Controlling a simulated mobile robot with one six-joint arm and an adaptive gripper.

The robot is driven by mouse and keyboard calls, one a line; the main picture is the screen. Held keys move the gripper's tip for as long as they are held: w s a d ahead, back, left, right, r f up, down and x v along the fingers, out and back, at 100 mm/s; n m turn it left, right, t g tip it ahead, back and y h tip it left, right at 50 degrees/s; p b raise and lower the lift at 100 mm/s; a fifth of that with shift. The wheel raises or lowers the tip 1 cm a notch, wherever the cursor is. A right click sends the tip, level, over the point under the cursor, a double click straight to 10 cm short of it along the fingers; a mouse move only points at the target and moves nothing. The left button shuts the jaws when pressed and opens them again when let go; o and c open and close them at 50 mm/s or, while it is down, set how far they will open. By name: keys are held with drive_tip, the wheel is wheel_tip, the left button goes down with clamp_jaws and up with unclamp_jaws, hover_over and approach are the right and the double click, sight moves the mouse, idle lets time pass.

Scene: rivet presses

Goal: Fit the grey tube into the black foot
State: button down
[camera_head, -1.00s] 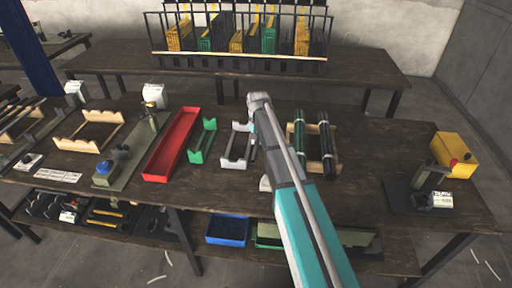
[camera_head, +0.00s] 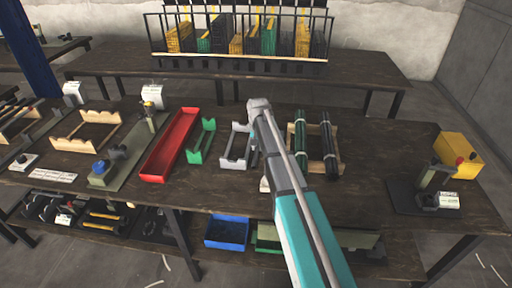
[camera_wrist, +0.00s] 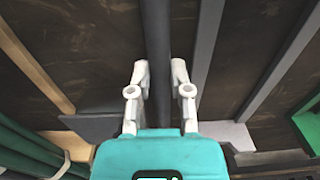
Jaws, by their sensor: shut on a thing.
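My gripper (camera_wrist: 159,68) has its two white fingers on either side of the dark grey tube (camera_wrist: 158,30) in the wrist view. The gripper is shut on the tube, which runs up the picture between the fingers. The tube's far end is out of the wrist view. A pale grey cradle (camera_wrist: 207,50) shows just right of it. In the head view my arm hides most of the gripper and tube above the table, next to the same cradle (camera_head: 235,145). I cannot make out the black foot for certain in either view.
In the head view, a green cradle (camera_head: 200,142) and a red tray (camera_head: 170,145) stand left of the arm. Bundled green tubes (camera_head: 300,145) and dark tubes (camera_head: 326,145) lie right. A press (camera_head: 433,180) and a yellow box (camera_head: 458,155) are at the right end.

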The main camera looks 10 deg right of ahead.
sight(258, 147)
drive_tip(key=c, duration=0.8)
unclamp_jaws()
drive_tip(key=shift+f, duration=0.1)
drive_tip(key=shift+c, duration=0.2)
drive_tip(key=shift+r, duration=0.25)
wheel_tip(258, 147, up, 12)
drive_tip(key=p, duration=1.2)
drive_tip(key=shift+d, duration=0.1)
drive_tip(key=shift+f, duration=0.1)
drive_tip(key=s+n, duration=0.3)
drive_tip(key=s, duration=2.5)
drive_tip(key=shift+s+a+n, duration=0.25)
drive_tip(key=shift+s+n, duration=0.05)
drive_tip(key=shift+s, duration=0.05)
drive_tip(key=shift+c, duration=0.3)
